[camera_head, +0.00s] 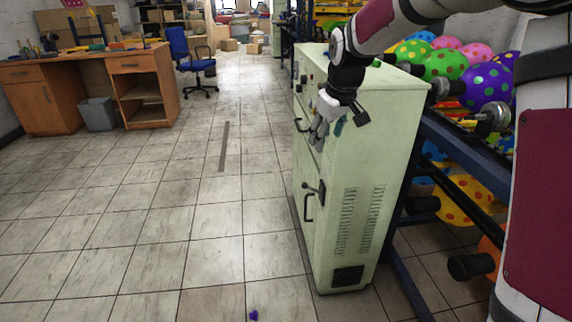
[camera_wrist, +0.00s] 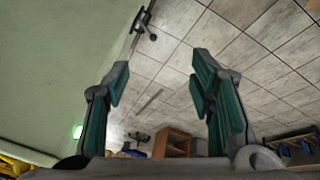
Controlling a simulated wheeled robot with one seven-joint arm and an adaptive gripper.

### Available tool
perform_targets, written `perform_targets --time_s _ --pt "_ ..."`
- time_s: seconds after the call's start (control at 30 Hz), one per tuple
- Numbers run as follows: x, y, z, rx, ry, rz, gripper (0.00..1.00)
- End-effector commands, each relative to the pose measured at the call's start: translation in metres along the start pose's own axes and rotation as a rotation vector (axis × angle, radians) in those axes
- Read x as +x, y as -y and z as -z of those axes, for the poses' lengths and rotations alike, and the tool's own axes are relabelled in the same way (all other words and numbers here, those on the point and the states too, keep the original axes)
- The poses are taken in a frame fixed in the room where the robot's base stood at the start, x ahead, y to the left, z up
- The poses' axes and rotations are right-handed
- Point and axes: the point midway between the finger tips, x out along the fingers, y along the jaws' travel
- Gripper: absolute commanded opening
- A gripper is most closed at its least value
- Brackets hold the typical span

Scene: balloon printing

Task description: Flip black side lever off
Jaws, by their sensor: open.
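The pale green control cabinet (camera_head: 380,135) stands upright in the middle of the head view. My gripper (camera_head: 326,138) points down in front of the cabinet's upper part. A black lever-like handle (camera_head: 314,188) sits on the lower front door. A dark handle also shows beyond the fingertips in the wrist view (camera_wrist: 145,25), apart from them. I cannot tell whether either is the side lever, and my wrist hides part of the cabinet's upper side.
The cabinet's green wall (camera_wrist: 50,60) fills the left of the wrist view, close to one finger. A dark blue rack with colourful balloons (camera_head: 485,82) stands at right. A wooden desk (camera_head: 85,80) and blue chair (camera_head: 185,50) are far left.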

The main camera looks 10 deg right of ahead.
Motion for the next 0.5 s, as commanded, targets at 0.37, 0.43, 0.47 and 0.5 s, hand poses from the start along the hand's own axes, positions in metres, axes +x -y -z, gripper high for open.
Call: perform_targets --time_s 0.37,0.43,0.47,0.5 --pt "0.196 -0.029 0.041 -0.120 -0.041 0.034 0.50" --pt "0.209 -0.030 0.043 -0.129 -0.046 0.035 0.50" --pt "0.213 -0.031 0.044 -0.131 -0.048 0.035 0.50" --pt "0.217 -0.032 0.045 -0.133 -0.050 0.035 0.50"
